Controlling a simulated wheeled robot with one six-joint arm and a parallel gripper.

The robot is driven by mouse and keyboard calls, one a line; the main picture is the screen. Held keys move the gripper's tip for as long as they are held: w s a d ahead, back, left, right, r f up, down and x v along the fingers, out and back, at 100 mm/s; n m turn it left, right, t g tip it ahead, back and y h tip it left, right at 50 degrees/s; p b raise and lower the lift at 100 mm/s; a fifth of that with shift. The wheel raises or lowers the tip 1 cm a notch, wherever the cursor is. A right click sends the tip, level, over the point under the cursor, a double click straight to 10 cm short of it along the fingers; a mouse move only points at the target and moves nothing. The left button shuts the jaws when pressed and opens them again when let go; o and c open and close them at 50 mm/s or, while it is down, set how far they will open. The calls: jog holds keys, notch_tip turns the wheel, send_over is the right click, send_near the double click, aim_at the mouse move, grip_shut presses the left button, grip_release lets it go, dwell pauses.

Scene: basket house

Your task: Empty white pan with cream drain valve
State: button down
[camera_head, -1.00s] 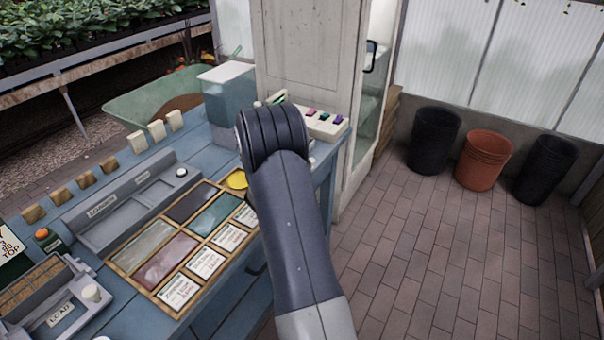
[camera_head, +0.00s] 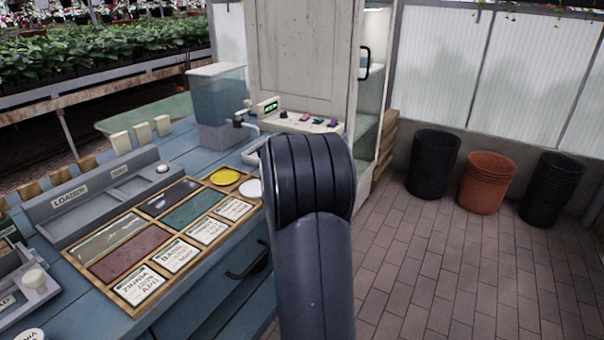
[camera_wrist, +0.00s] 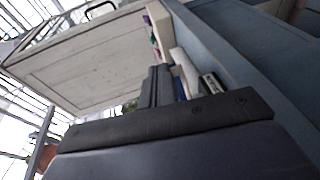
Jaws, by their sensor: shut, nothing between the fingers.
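A white pan-like tray (camera_head: 250,156) shows in the head view on the blue bench, below the clear water tank (camera_head: 216,106). My arm hides its right part. No cream drain valve can be made out on it. My gripper (camera_wrist: 160,74) shows in the wrist view with its dark fingers together and nothing between them. In the head view my arm hides the gripper. In the wrist view, pale and white parts lie just beyond the fingers, too cut off to name surely.
A cream control panel (camera_head: 300,120) with coloured knobs stands at the back, before a white cabinet (camera_head: 300,55). A framed seed-card tray (camera_head: 125,292), a yellow disc (camera_head: 225,177) and a white disc (camera_head: 251,188) lie on the bench. Open brick floor (camera_head: 430,270) lies to the right.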

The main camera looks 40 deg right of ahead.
jog(key=shift+n+t+y, duration=0.8)
jog(key=shift+r+b+x, duration=0.2)
jog(key=shift+b+x, duration=0.8)
jog(key=shift+b, duration=1)
jog(key=shift+r+b+x, duration=0.15)
jog(key=shift+b+x, duration=0.8)
jog(key=shift+b, duration=1)
jog(key=shift+s+d, duration=0.15)
